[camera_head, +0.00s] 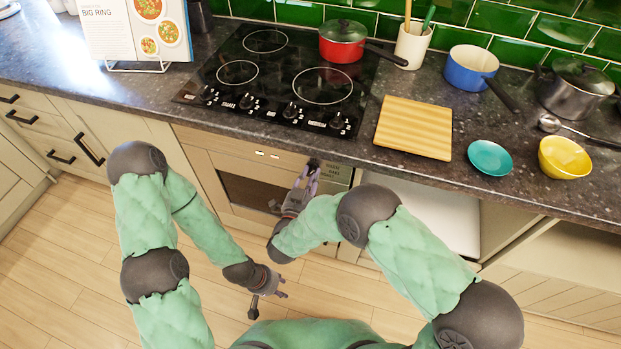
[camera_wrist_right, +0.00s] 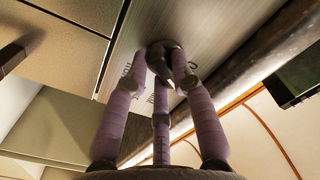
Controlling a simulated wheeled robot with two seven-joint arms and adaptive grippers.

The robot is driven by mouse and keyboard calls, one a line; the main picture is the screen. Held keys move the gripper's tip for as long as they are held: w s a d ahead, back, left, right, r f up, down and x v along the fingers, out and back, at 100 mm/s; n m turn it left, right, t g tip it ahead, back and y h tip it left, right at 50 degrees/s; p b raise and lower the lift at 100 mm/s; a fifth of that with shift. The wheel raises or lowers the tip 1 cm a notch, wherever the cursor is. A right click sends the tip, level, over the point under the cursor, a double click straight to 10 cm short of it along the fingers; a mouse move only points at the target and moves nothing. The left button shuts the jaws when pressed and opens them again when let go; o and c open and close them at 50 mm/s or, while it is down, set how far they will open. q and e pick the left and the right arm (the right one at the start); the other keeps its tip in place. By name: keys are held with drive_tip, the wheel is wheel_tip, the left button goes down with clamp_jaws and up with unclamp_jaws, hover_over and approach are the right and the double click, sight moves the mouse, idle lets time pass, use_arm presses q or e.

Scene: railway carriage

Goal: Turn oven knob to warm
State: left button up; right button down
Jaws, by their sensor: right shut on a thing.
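The oven (camera_head: 265,180) is built in under the dark counter, with a pale front panel, a handle and a dark window. Its dark knob (camera_head: 314,163) is at the upper right of the panel, beside small printed labels (camera_head: 334,172); the words are too small to read surely. My right gripper (camera_head: 310,172) is shut on the knob. In the right wrist view, its purple fingers close around the knob (camera_wrist_right: 163,50), and part of the lettering is hidden behind them. Which way the knob points cannot be told. My left gripper (camera_head: 270,296) hangs low over the floor, open and empty.
Above the oven is a black hob (camera_head: 280,80) with its own knobs and a red lidded pan (camera_head: 342,45). A wooden board (camera_head: 414,128), teal plate (camera_head: 490,158) and yellow bowl (camera_head: 565,158) sit right of it. The wooden floor (camera_head: 75,240) at left is clear.

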drive_tip(key=m+b, duration=0.1)
drive_tip(key=m, duration=0.3)
drive_tip(key=shift+w+r+b, duration=0.1)
drive_tip(key=shift+b, duration=0.2)
drive_tip(key=shift+m, duration=0.3)
drive_tip(key=c, duration=1)
unclamp_jaws()
drive_tip(key=shift+c, duration=0.2)
drive_tip(key=shift+s+a, duration=0.15)
drive_tip(key=shift+s, duration=0.2)
drive_tip(key=v, duration=1.1)
drive_tip(key=shift+s, duration=0.15)
